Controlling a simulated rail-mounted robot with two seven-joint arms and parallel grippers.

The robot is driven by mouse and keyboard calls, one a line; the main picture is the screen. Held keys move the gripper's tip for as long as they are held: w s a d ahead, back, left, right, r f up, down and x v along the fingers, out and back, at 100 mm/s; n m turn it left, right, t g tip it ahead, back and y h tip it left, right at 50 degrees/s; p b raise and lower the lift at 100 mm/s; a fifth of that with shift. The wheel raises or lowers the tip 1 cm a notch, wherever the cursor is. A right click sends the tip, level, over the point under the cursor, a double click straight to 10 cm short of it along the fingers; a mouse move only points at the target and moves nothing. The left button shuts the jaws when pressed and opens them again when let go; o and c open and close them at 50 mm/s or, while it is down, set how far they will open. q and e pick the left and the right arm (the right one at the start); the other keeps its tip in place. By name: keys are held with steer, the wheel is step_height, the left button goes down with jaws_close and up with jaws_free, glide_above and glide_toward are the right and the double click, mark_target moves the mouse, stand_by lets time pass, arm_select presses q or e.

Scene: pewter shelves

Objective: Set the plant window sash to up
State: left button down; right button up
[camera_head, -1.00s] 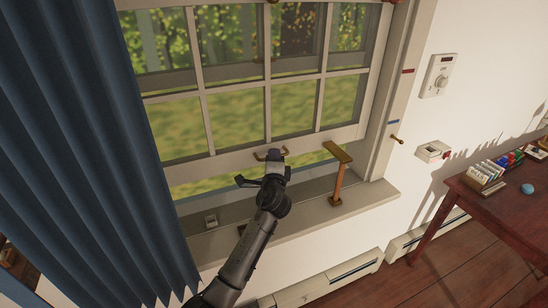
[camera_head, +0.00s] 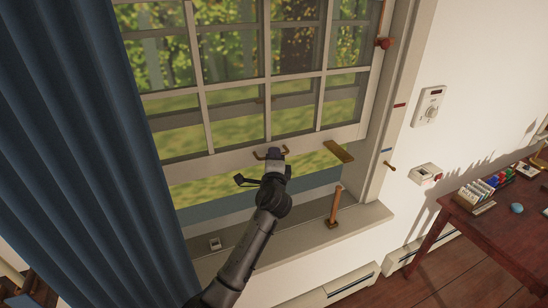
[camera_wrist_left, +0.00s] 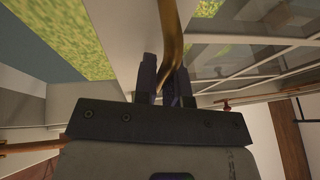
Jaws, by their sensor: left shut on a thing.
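The window sash (camera_head: 220,163) is a pale wooden frame with several panes, raised so that a gap shows between its bottom rail and the sill. A brass handle (camera_head: 285,152) sits on that rail. My left gripper (camera_head: 274,155) is shut on this handle. In the left wrist view the fingers (camera_wrist_left: 165,88) close around the curved brass bar (camera_wrist_left: 171,45). A brown plate (camera_head: 338,151) is at the rail's right end, above and apart from a short upright post (camera_head: 336,205) on the sill. My right gripper is not in view.
A blue curtain (camera_head: 80,150) hangs at the left, close to my left arm. The jamb at right bears a red mark (camera_head: 400,105), a blue mark (camera_head: 387,150), a red knob (camera_head: 384,43) and a peg (camera_head: 390,166). A dark red desk (camera_head: 485,225) stands further right.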

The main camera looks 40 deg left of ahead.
arm_select(q)
steer(key=shift+f, duration=0.2)
steer(key=c, duration=1.2)
jaws_free()
steer(key=shift+s, duration=0.1)
steer(key=v, duration=1.3)
steer(key=shift+s+d+b, duration=0.2)
steer(key=shift+d+b, duration=0.15)
steer(key=shift+b, duration=0.05)
